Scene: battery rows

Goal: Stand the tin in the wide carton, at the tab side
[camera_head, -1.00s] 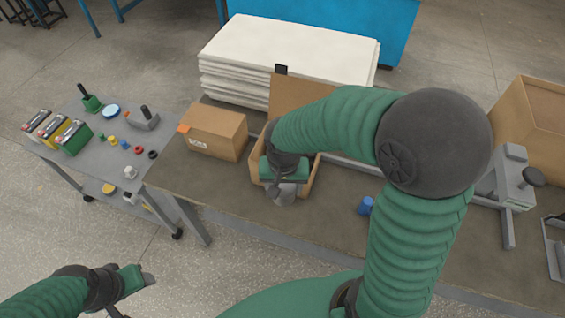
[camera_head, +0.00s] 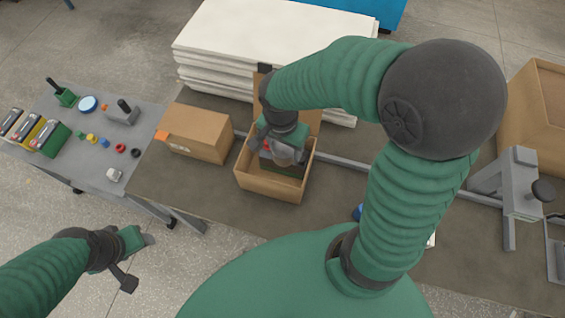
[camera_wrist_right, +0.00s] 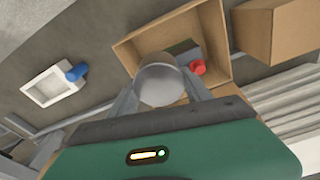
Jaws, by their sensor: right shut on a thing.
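My right gripper (camera_head: 284,140) is shut on a grey metal tin (camera_wrist_right: 160,84), which also shows in the head view (camera_head: 287,155). The gripper points down over the open brown carton (camera_head: 270,187), and the tin is over or inside its opening. I cannot tell whether the tin touches the carton's floor. A dark block (camera_wrist_right: 183,47) and a red round thing (camera_wrist_right: 198,67) are inside the carton, close to the tin. My left gripper (camera_head: 137,262) hangs low at the left, away from the bench.
A closed brown box (camera_head: 200,133) with an orange tab stands left of the carton. White stacked sheets (camera_head: 265,45) lie behind. A blue thing (camera_wrist_right: 77,72) sits by a white tray (camera_wrist_right: 38,90). A larger brown carton (camera_head: 545,105) and a grey fixture (camera_head: 520,185) are at right.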

